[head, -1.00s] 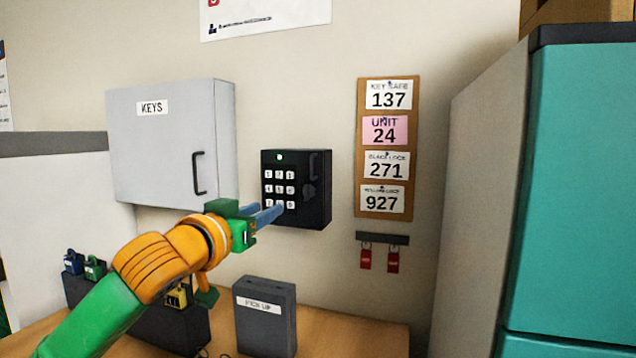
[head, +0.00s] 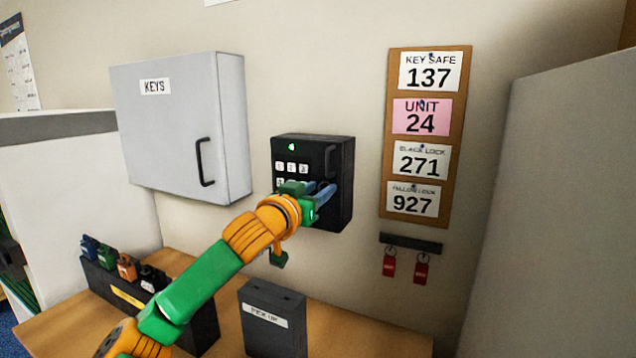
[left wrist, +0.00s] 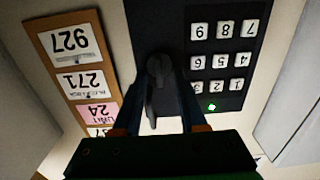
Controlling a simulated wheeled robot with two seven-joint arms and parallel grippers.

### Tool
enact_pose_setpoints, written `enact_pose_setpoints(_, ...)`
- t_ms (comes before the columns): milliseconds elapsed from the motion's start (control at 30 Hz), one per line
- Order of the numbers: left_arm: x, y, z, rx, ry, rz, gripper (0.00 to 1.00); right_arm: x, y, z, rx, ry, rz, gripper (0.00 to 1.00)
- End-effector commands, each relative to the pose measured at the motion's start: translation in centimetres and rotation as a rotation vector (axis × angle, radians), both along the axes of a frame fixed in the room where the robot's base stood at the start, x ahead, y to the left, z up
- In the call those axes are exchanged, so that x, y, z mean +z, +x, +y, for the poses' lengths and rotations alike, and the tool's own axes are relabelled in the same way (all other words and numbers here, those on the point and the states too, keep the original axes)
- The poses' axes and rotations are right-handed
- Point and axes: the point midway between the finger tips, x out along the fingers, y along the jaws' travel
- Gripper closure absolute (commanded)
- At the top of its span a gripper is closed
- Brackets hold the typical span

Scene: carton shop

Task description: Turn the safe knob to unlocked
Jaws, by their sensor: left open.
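The black key safe (head: 314,150) is mounted on the wall, with a number keypad (head: 291,167) and a lit green light (head: 291,147). In the left wrist view, which is upside down, the dark safe knob (left wrist: 158,68) lies just beyond and between the fingertips. My right gripper is out of view.
A grey KEYS cabinet (head: 180,130) hangs left of the safe. A corkboard (head: 388,150) with number cards and red tags (head: 389,266) hang to the right. Below, a PICK UP box (head: 272,315) and a dark holder with padlocks (head: 205,325) stand on the wooden counter (head: 385,335).

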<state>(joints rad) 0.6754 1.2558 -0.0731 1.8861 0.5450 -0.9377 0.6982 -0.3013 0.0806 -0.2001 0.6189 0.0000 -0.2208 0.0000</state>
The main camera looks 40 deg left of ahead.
Motion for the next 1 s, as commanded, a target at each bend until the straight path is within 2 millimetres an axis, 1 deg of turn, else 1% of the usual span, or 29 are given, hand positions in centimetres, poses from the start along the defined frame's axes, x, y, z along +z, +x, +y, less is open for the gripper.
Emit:
enact_pose_setpoints(67, -0.06, -0.02, 0.00, 0.000, 0.000, 0.000, 0.59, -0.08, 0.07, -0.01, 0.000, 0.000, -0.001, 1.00)
enact_pose_setpoints(100, -0.06, -0.03, 0.00, 0.000, 0.000, 0.000, 0.70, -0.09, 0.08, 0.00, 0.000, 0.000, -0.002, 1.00)
enact_pose_setpoints(167, -0.06, -0.03, 0.00, 0.000, 0.000, 0.000, 0.86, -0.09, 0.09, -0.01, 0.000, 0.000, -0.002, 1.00)
enact_pose_setpoints(200, -0.05, -0.04, 0.00, 0.000, 0.000, 0.000, 0.97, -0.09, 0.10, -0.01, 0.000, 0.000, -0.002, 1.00)
enact_pose_setpoints(233, -0.05, -0.04, 0.00, 0.000, 0.000, 0.000, 1.00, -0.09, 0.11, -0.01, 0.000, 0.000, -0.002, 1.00)
enact_pose_setpoints(533, -0.01, -0.05, -0.01, 0.000, 0.007, 0.001, 1.00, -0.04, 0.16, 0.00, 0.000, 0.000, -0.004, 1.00)
enact_pose_setpoints(667, 0.04, -0.04, -0.03, 0.001, 0.037, 0.011, 1.00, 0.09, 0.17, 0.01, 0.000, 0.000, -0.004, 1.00)
enact_pose_setpoints(867, 0.08, 0.01, -0.19, -0.001, 0.148, 0.047, 1.00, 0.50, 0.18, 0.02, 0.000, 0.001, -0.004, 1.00)
enact_pose_setpoints(1000, 0.13, 0.03, -0.29, 0.000, 0.264, 0.083, 1.00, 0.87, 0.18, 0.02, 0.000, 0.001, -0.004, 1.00)
